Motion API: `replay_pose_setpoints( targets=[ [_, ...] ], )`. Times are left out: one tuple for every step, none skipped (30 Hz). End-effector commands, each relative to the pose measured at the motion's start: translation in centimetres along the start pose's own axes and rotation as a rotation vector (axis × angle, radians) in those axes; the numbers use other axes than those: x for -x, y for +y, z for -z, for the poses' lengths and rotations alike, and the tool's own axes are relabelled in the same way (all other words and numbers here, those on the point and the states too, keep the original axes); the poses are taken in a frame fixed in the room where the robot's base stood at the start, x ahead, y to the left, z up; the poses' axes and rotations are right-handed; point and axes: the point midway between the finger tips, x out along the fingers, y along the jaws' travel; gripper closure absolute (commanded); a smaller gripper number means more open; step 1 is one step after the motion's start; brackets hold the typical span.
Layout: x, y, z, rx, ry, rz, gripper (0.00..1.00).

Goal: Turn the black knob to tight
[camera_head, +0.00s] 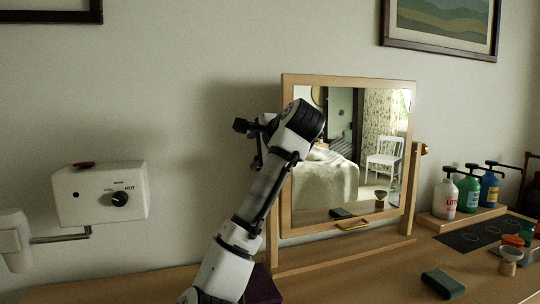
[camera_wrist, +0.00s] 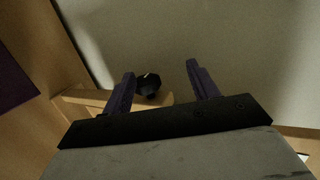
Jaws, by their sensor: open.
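A black knob (camera_wrist: 148,85) shows in the wrist view, beside the end of a pale wooden post (camera_wrist: 100,98). In that view my gripper (camera_wrist: 160,68) is open, its two dark purple fingers apart. The knob appears between the fingers, closer to the left one; I cannot tell whether either touches it. In the head view my arm reaches up to the left side of the tilting table mirror (camera_head: 284,160). My arm covers much of that side, and I cannot make out the knob there. No tight marking is legible.
A white wall box (camera_head: 88,205) at the left has another black knob (camera_head: 120,198), marked HOT. Pump bottles (camera_head: 468,192) stand on a wooden tray at the right. A dark green block (camera_head: 442,284) lies on the tabletop (camera_head: 375,275). The wall is close behind the mirror.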

Motion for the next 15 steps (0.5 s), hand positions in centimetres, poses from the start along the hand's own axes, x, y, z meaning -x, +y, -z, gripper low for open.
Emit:
replay_pose_setpoints(
  targets=[
    [0.3,0.2,0.0,0.0,0.001,0.001,0.41],
    [0.5,0.3,0.0,0.0,0.002,0.001,0.41],
    [0.8,0.4,0.0,-0.001,0.001,0.001,0.41],
    [0.9,0.5,-0.1,-0.001,0.001,0.0,0.41],
    [1.1,0.5,-0.1,-0.001,0.001,-0.001,0.41],
    [1.4,0.6,-0.1,-0.001,0.001,0.0,0.41],
    [1.6,0.7,-0.1,-0.001,0.001,0.001,0.41],
    [1.8,0.7,-0.2,-0.001,0.001,0.0,0.41],
    [2.1,0.8,-0.2,-0.001,0.001,0.0,0.41],
    [2.3,0.8,-0.2,-0.001,0.001,-0.001,0.41],
    [2.5,0.9,-0.2,-0.001,0.001,0.0,0.41],
    [2.8,0.9,-0.3,-0.001,0.001,0.0,0.41],
    [3.0,1.0,-0.3,-0.001,0.001,0.0,0.41],
    [3.2,1.1,-0.3,-0.001,0.001,0.0,0.41],
    [3.5,1.1,-0.4,-0.001,0.001,0.0,0.41]
  ],
)
